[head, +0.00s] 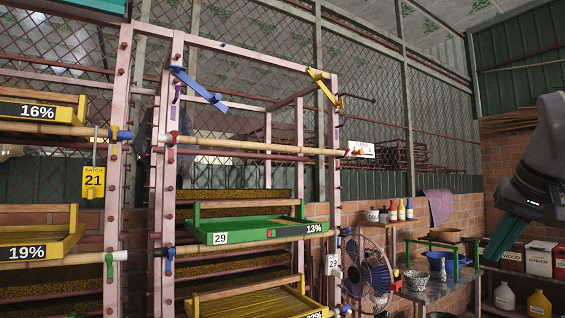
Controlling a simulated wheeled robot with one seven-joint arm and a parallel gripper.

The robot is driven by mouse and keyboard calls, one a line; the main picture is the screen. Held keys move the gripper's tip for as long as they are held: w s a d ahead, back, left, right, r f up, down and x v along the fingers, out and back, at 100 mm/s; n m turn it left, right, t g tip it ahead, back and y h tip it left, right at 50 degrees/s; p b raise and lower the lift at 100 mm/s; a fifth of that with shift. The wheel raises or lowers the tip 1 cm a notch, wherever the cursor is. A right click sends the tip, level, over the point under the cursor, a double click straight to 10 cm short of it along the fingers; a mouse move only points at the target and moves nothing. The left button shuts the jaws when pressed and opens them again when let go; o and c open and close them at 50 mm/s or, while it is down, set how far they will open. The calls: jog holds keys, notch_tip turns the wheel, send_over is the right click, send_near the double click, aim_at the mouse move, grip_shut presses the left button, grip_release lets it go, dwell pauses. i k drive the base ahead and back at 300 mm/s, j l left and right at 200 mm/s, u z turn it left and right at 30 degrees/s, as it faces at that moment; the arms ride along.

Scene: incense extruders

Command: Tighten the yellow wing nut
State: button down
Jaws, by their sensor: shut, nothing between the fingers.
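A yellow fitting (325,87) with a slanting arm and a small lobed end is on the top right post of the pink rack, in the head view. It looks like the yellow wing nut, but it is too small to tell nut from arm, or how tight it is. My gripper (493,254) is at the right edge, low, with teal fingers pointing down and left. It is shut and empty, well to the right of the rack and apart from the yellow fitting.
The pink rack (125,100) holds trays, including a green tray (245,230) marked 29. A blue fitting (200,88) is on its top left post. A fan (367,270) and a cluttered table (455,290) stand between the rack and my gripper.

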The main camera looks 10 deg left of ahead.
aim_at(340, 104)
jog(key=u, duration=1.55)
jog(key=i+l+z, duration=0.1)
jog(key=z, duration=0.25)
jog(key=i+l+z, duration=0.15)
jog(key=z, duration=0.25)
jog(key=i+l+z, duration=0.15)
jog(key=z, duration=0.2)
jog(key=u, duration=1.3)
jog(key=z, duration=1.3)
